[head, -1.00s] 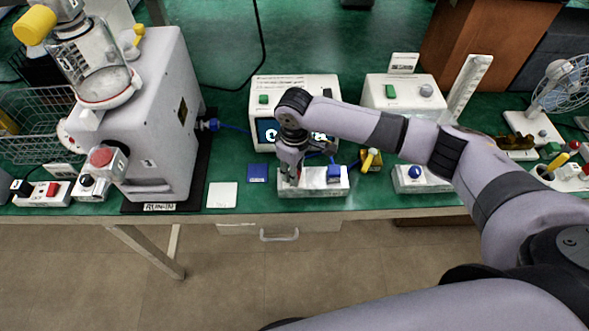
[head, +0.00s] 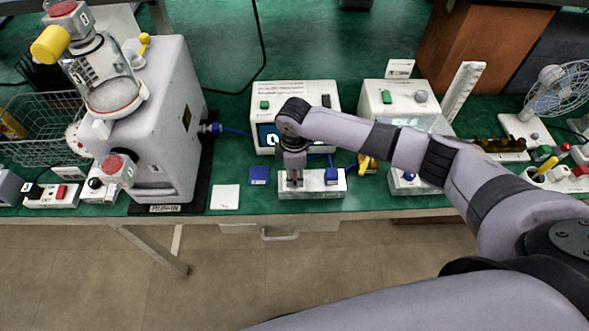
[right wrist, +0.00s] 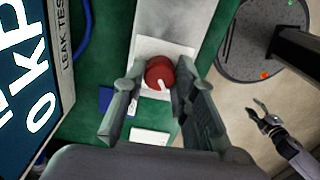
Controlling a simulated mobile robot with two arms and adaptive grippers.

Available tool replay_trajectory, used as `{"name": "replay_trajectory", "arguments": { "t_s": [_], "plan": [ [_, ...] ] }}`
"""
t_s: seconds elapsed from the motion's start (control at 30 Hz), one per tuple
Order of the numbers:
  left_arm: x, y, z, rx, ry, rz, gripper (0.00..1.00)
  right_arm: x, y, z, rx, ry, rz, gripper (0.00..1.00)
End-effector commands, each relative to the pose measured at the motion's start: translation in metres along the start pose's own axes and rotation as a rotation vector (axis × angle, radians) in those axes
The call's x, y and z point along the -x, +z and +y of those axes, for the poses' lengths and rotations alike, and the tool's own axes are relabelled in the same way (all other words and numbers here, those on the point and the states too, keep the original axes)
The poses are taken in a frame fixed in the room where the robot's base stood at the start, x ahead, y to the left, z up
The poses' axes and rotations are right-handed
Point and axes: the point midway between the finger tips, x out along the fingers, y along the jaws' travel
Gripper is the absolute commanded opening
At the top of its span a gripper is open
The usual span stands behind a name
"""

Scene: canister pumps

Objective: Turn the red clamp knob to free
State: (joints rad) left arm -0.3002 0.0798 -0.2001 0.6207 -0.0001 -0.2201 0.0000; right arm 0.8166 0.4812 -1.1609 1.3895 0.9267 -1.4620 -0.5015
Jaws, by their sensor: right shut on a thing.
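The red clamp knob (right wrist: 159,73) is round with a white pointer mark. It stands on a white fixture (head: 320,189) at the bench's front edge. My right gripper (right wrist: 155,82) is shut on the knob, with a finger on each side. The pointer slants towards the lower right in the right wrist view. In the head view the right gripper (head: 293,182) points down over the fixture's left part and mostly hides the knob. My left gripper (right wrist: 256,108) shows far off at the right of the right wrist view, its fingers apart and empty.
A leak test box (head: 315,97) stands close behind the fixture. A blue cap (head: 331,175) is on the fixture's right end. A blue card (head: 259,175) and a white card (head: 225,197) lie to the left. A large grey machine (head: 170,120) stands further left.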

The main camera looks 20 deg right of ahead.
Motion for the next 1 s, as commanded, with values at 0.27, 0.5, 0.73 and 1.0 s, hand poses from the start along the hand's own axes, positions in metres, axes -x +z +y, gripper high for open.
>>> {"name": "replay_trajectory", "arguments": {
  "t_s": [0.27,0.5,0.73,1.0],
  "plan": [
    [0.011,-0.001,0.0,0.0,0.0,0.0,0.4,0.002,-0.001,0.001,0.264,0.001,0.001,0.0],
    [0.015,-0.002,0.0,0.0,0.0,0.0,0.4,0.002,-0.001,0.001,0.491,0.003,0.003,0.0],
    [0.017,-0.002,0.0,0.0,0.0,0.0,0.4,0.001,-0.002,0.001,0.695,0.003,0.003,0.0],
    [0.017,-0.002,-0.001,0.0,0.0,0.0,0.4,0.001,-0.002,0.002,0.872,0.003,0.003,0.0]
  ]
}}
